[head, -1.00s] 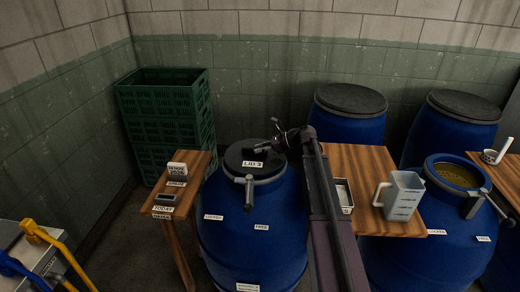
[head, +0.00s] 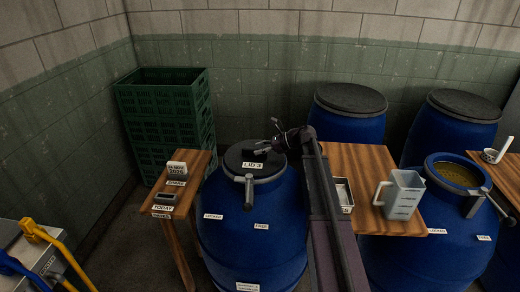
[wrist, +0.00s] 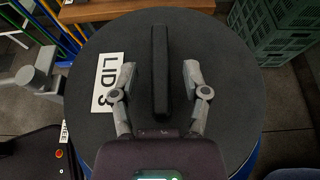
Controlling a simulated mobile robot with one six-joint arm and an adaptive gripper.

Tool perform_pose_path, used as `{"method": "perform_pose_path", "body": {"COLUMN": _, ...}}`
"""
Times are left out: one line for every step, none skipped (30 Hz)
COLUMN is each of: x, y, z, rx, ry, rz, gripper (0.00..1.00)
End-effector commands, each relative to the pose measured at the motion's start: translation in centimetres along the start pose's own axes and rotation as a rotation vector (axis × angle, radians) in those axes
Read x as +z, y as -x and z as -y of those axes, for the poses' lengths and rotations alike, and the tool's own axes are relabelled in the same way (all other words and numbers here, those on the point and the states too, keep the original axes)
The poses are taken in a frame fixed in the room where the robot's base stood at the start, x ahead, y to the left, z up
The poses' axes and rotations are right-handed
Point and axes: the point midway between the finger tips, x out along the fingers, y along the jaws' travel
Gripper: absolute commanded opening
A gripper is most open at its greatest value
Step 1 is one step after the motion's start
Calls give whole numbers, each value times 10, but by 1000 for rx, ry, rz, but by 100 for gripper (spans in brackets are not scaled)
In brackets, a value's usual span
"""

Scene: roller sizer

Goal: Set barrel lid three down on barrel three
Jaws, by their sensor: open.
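The black barrel lid three (head: 250,157), with a white "LID 3" label, lies on top of a blue barrel (head: 255,230) in the head view. In the wrist view the lid (wrist: 215,45) fills the middle, and a black bar handle (wrist: 160,70) stands up across it. My gripper (wrist: 159,72) is open with one finger on each side of the handle, and gaps show on both sides. In the head view my gripper (head: 275,138) is small and dark above the lid. I cannot tell whether the lid is fully seated.
A wooden stand (head: 178,188) with small labelled blocks is left of the barrel. A wooden table (head: 360,165) with a clear jug (head: 403,195) is right. An open blue barrel (head: 440,235) is farther right. Green crates (head: 165,120) stand behind.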

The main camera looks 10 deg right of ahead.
Motion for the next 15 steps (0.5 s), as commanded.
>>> {"method": "perform_pose_path", "body": {"x": 2, "y": 1, "z": 0, "rx": 0, "ry": 0, "rz": 0, "gripper": 60}}
{"method": "perform_pose_path", "body": {"x": 3, "y": 1, "z": 0, "rx": 0, "ry": 0, "rz": 0, "gripper": 60}}
{"method": "perform_pose_path", "body": {"x": 4, "y": 2, "z": 0, "rx": 0, "ry": 0, "rz": 0, "gripper": 60}}
{"method": "perform_pose_path", "body": {"x": 6, "y": 2, "z": 0, "rx": 0, "ry": 0, "rz": 0, "gripper": 60}}
{"method": "perform_pose_path", "body": {"x": 7, "y": 3, "z": 0, "rx": 0, "ry": 0, "rz": 0, "gripper": 60}}
{"method": "perform_pose_path", "body": {"x": 9, "y": 4, "z": 0, "rx": 0, "ry": 0, "rz": 0, "gripper": 60}}
{"method": "perform_pose_path", "body": {"x": 11, "y": 4, "z": 0, "rx": 0, "ry": 0, "rz": 0, "gripper": 60}}
{"method": "perform_pose_path", "body": {"x": 13, "y": 5, "z": 0, "rx": 0, "ry": 0, "rz": 0, "gripper": 60}}
{"method": "perform_pose_path", "body": {"x": 14, "y": 9, "z": 0, "rx": -1, "ry": 0, "rz": 0, "gripper": 60}}
{"method": "perform_pose_path", "body": {"x": 13, "y": 14, "z": 0, "rx": -1, "ry": -1, "rz": 0, "gripper": 60}}
{"method": "perform_pose_path", "body": {"x": 13, "y": 20, "z": 0, "rx": -1, "ry": -1, "rz": 0, "gripper": 60}}
{"method": "perform_pose_path", "body": {"x": 13, "y": 26, "z": 0, "rx": -2, "ry": -1, "rz": 0, "gripper": 60}}
{"method": "perform_pose_path", "body": {"x": 13, "y": 31, "z": 0, "rx": -2, "ry": -1, "rz": 0, "gripper": 60}}
{"method": "perform_pose_path", "body": {"x": 14, "y": 36, "z": 0, "rx": -2, "ry": -1, "rz": 0, "gripper": 60}}
{"method": "perform_pose_path", "body": {"x": 13, "y": 44, "z": 0, "rx": -2, "ry": -1, "rz": 0, "gripper": 60}}
